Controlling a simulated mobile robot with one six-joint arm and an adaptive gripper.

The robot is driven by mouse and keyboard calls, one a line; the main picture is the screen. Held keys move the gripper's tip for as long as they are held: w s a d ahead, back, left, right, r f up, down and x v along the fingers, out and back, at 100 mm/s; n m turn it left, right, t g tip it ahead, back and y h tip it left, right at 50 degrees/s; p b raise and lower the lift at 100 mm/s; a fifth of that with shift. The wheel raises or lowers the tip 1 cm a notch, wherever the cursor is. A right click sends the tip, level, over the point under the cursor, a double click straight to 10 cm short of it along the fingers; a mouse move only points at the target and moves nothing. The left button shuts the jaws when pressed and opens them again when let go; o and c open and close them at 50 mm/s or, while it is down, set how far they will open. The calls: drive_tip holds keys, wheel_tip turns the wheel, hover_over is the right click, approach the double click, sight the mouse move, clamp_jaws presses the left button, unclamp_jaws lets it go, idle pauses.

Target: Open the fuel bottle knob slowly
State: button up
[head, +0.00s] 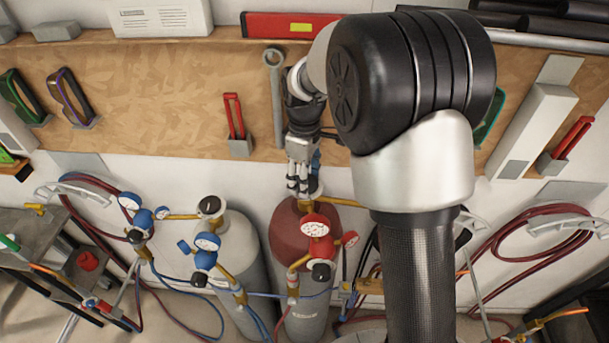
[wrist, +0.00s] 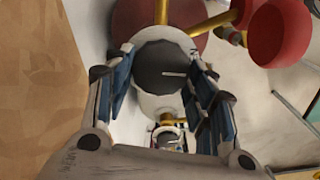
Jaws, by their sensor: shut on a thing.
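The fuel bottle (head: 285,225) has a dark red shoulder and a grey body, and stands against the wall in the head view. Red gauges (head: 315,226) sit on its valve, to the right of the knob. The knob shows in the wrist view as a dark round cap (wrist: 165,68) with a pale line on its face. My gripper (head: 304,190) comes down from above onto the top of this bottle. In the wrist view my gripper's blue-padded fingers (wrist: 160,85) lie on the left and right sides of the knob, shut on it. The finger contacts are partly hidden.
A second grey bottle (head: 240,262) with blue gauges (head: 206,250) stands to the left. Hoses (head: 525,230) hang at both sides. A wooden tool board (head: 180,90) with a spanner (head: 275,90) and red-handled tools is behind my arm. A cluttered metal bench (head: 40,232) is at the left.

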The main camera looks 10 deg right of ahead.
drive_tip(key=shift+n, duration=1.2)
drive_tip(key=o, duration=1.1)
drive_tip(key=shift+c, duration=0.2)
drive_tip(key=shift+r, duration=0.15)
wheel_tip(320, 180, up, 12)
drive_tip(key=shift+s, duration=0.1)
